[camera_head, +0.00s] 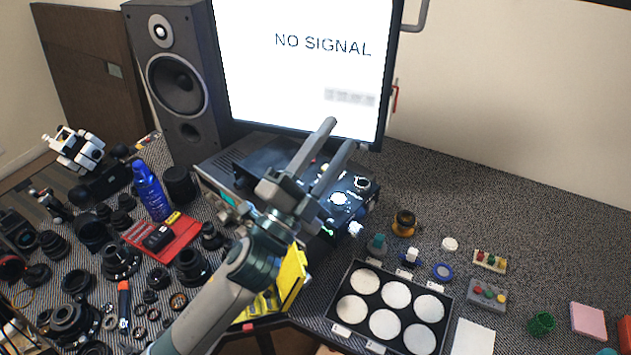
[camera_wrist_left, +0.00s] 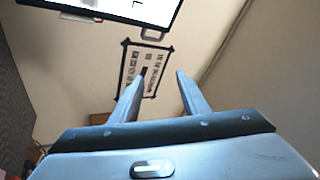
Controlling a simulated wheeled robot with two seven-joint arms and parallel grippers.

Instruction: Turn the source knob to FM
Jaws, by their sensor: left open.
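A dark device (camera_head: 262,152) sits below the monitor, with a dark panel on its right part. That panel carries a round white knob or dial (camera_head: 340,198), another white knob (camera_head: 355,229) at its front edge and a small round dial (camera_head: 362,183). I cannot read labels, so I cannot tell which is the source knob or where it points. My left gripper (camera_head: 338,136) is open and empty, raised in front of and over the device, hiding its middle. In the left wrist view its two fingers (camera_wrist_left: 161,76) point at the wall and hold nothing. My right gripper is not in view.
A speaker (camera_head: 187,130) and a bright monitor (camera_head: 300,85) stand behind. Lens parts and a blue bottle (camera_head: 150,190) crowd the left. A black tray of white discs (camera_head: 352,342) lies at front right. The table (camera_head: 480,200) is clear at back right.

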